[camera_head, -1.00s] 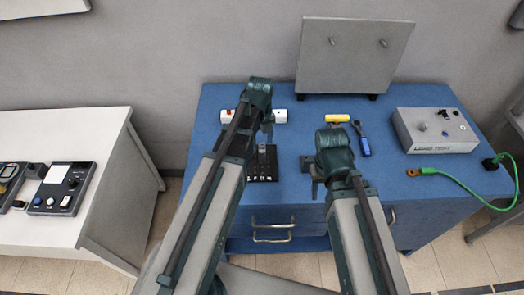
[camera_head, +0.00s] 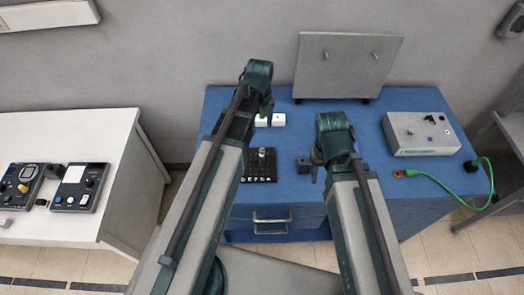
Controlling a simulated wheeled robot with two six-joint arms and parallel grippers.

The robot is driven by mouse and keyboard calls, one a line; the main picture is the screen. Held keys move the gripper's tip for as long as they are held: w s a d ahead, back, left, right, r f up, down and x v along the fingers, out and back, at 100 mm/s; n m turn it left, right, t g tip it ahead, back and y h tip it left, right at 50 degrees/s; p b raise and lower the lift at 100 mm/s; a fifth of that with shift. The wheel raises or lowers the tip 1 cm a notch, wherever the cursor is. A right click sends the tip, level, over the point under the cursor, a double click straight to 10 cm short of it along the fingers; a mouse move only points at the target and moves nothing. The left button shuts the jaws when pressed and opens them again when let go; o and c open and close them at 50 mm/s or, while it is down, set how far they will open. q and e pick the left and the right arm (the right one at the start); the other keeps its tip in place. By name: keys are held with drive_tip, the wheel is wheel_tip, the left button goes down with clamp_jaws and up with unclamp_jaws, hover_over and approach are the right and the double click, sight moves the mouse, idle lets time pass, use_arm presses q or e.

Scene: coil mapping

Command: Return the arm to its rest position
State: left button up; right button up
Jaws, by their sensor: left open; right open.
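My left arm reaches up from the bottom over the blue bench, and its gripper (camera_head: 266,106) hangs from the dark green wrist near two small white blocks. My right gripper (camera_head: 316,171) hangs at the left of its green wrist, over the bench beside a small dark block. Both grippers show small and partly behind their own wrists; they are open and nothing is seen in them. My two arms hide parts of the bench top and its front.
A white table (camera_head: 60,139) with meters (camera_head: 80,188) stands left.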

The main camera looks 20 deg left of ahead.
use_arm(q)
drive_tip(key=shift+r, duration=0.1)
drive_tip(key=s+d+f+n+b, duration=0.5)
drive_tip(key=s+f+n+b, duration=0.2)
drive_tip(key=n, duration=0.4)
drive_tip(key=s+d+f+n+y+b, duration=0.1)
drive_tip(key=s+d+f+n+b, duration=0.4)
drive_tip(key=n, duration=0.7)
wheel_tip(320, 180, down, 4)
drive_tip(key=s+b, duration=0.2)
drive_tip(key=b, duration=0.2)
drive_tip(key=shift+s+d, duration=0.25)
drive_tip(key=shift+d, duration=0.15)
